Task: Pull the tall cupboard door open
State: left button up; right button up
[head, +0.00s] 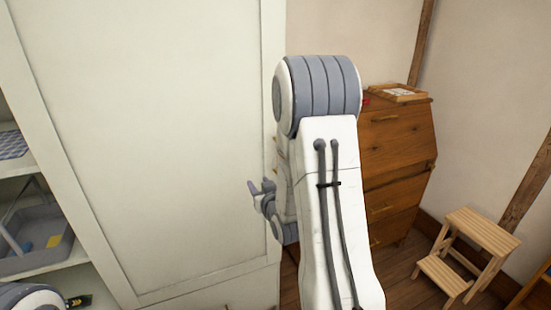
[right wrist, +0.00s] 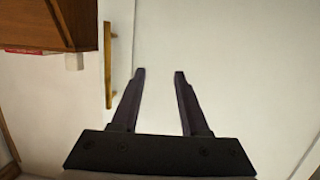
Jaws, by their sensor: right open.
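The tall cupboard door (head: 165,140) is a pale cream panel with a raised frame, left of centre in the head view, and looks shut. In the right wrist view the pale door (right wrist: 235,70) fills most of the picture. My right gripper (head: 262,190) is in front of the door's right side in the head view. In the wrist view its fingers (right wrist: 160,73) are apart and empty. My right arm hides part of the door's edge. My left gripper is not in view.
Open shelves at the left hold a grey bin (head: 35,240) and a checked cloth (head: 12,143). A wooden chest of drawers (head: 400,150) with a small tray (head: 398,93) on top stands right of the cupboard. A wooden step stool (head: 480,235) stands on the floor at the right.

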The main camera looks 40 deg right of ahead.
jog(key=s+d+r+m+t+h, duration=0.2)
jog(key=s+d+h, duration=0.1)
jog(key=d, duration=0.4)
jog(key=p+x, duration=0.3)
jog(key=x, duration=0.7)
jog(key=shift+w+d+f, duration=0.1)
jog(key=shift+d+f, duration=0.1)
jog(key=shift+f, duration=0.05)
grip_shut()
dwell(0.6)
